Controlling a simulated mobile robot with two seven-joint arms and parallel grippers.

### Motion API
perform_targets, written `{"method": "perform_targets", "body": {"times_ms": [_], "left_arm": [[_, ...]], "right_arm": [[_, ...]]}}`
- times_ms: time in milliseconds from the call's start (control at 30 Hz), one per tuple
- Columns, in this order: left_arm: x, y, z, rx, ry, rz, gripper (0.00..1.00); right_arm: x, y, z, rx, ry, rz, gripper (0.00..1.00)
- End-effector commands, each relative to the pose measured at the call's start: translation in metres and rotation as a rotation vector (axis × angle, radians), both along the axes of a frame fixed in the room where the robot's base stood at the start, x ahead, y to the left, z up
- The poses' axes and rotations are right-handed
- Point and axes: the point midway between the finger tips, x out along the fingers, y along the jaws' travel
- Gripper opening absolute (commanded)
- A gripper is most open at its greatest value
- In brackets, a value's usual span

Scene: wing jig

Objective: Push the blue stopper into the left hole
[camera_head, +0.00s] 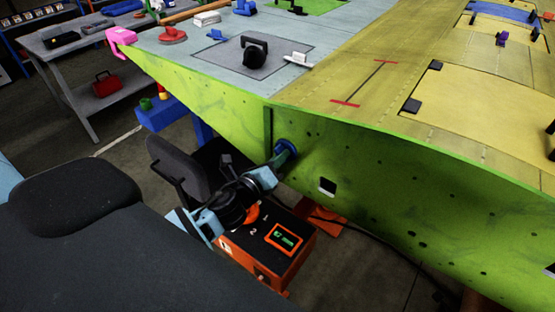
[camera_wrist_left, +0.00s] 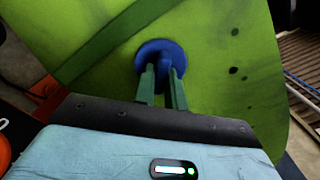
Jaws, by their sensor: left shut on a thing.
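In the head view my left gripper (camera_head: 276,163) reaches up to the panel from below left. The stopper covers whatever hole lies behind it, so its depth cannot be told. My right gripper is not in view.
An orange box (camera_head: 268,252) with a small screen stands below my left arm. A black chair (camera_head: 178,165) is behind the arm. A black cable (camera_head: 380,245) runs on the floor.

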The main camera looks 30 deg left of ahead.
Motion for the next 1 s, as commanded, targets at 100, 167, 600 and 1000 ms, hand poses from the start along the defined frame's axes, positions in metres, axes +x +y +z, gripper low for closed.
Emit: {"method": "perform_targets", "body": {"times_ms": [100, 167, 600, 1000], "left_arm": [[0.0, 0.0, 0.001, 0.0, -0.001, 0.0, 0.0], [0.0, 0.0, 0.0, 0.0, -0.001, 0.0, 0.15], [0.0, 0.0, 0.0, 0.0, 0.001, 0.0, 0.38], [-0.044, 0.003, -0.003, 0.001, 0.005, -0.001, 0.38]], "right_arm": [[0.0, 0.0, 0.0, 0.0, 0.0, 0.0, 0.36], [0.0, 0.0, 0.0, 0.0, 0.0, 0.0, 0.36], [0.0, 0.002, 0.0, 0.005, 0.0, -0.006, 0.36], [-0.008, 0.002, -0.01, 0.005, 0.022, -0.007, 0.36]]}}
